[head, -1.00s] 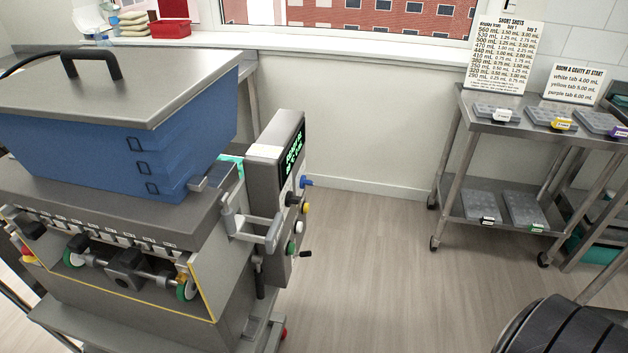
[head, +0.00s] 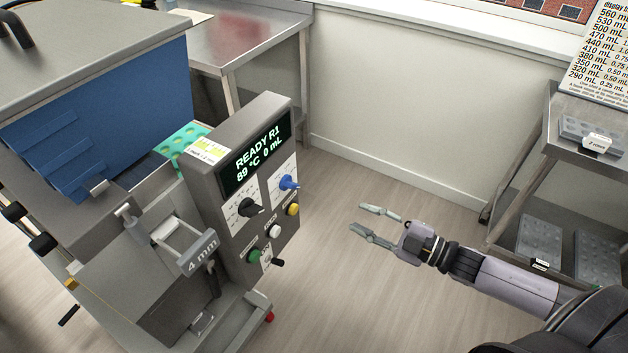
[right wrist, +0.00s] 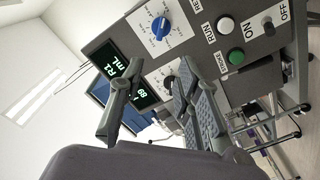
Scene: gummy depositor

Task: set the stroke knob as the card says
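The depositor's control panel (head: 236,172) carries a black pointer knob (head: 250,208) and a blue pointer knob (head: 289,182), each on a white dial plate. I cannot read which dial is the stroke. The display (head: 257,155) reads READY R1, 89 °C, 0 mL. My right gripper (head: 357,218) is open and empty, right of the panel and apart from it. The right wrist view shows its spread fingers (right wrist: 160,66) before the panel, with the blue knob (right wrist: 160,27) beyond. The card (head: 603,55) with mL rows is cut off at the right edge. My left gripper is out of view.
Below the knobs are yellow (head: 293,209), white (head: 274,231) and green (head: 254,256) buttons and a black switch (head: 277,262). A bracket marked 4 mm (head: 199,254) sticks out left of the panel. A steel cart (head: 571,152) with trays stands right. Floor between is clear.

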